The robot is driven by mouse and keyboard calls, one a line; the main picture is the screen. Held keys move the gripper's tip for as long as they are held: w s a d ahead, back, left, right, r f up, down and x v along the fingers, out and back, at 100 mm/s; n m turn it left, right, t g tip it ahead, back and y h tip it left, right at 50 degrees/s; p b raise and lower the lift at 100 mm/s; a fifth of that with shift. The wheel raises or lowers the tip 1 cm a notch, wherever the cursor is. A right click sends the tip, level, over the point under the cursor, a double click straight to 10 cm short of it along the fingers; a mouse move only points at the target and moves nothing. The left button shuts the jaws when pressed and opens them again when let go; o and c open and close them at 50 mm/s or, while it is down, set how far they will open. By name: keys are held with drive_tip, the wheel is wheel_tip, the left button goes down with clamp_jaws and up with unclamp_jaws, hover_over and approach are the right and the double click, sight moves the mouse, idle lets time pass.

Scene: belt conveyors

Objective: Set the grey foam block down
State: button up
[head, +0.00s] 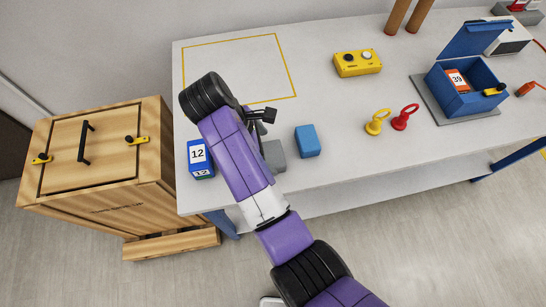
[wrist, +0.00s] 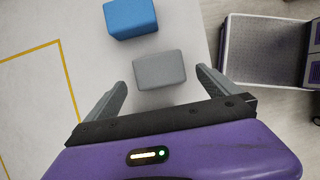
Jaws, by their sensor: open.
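The grey foam block (wrist: 160,69) shows in the wrist view between and just beyond my fingertips, with a gap on each side. In the head view the grey block (head: 274,154) is on the white table, partly hidden behind my purple arm. My gripper (wrist: 163,85) is open, its two fingers spread to either side of the block. In the head view the gripper (head: 264,118) is mostly hidden by my wrist. I cannot tell how high the fingers are above the table.
A blue block (head: 307,140) sits beside the grey one, also in the wrist view (wrist: 131,18). A blue box marked 12 (head: 200,157) stands near the table's left edge. A yellow-outlined square (head: 288,70) at the back left is mostly bare. Yellow (head: 375,123) and red (head: 404,118) ringed pieces stand right.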

sight(271, 154)
drive_tip(key=p+x, duration=0.1)
drive_tip(key=x, duration=0.3)
drive_tip(key=shift+d, duration=0.1)
drive_tip(key=shift+c, duration=0.4)
drive_tip(key=c, duration=1.4)
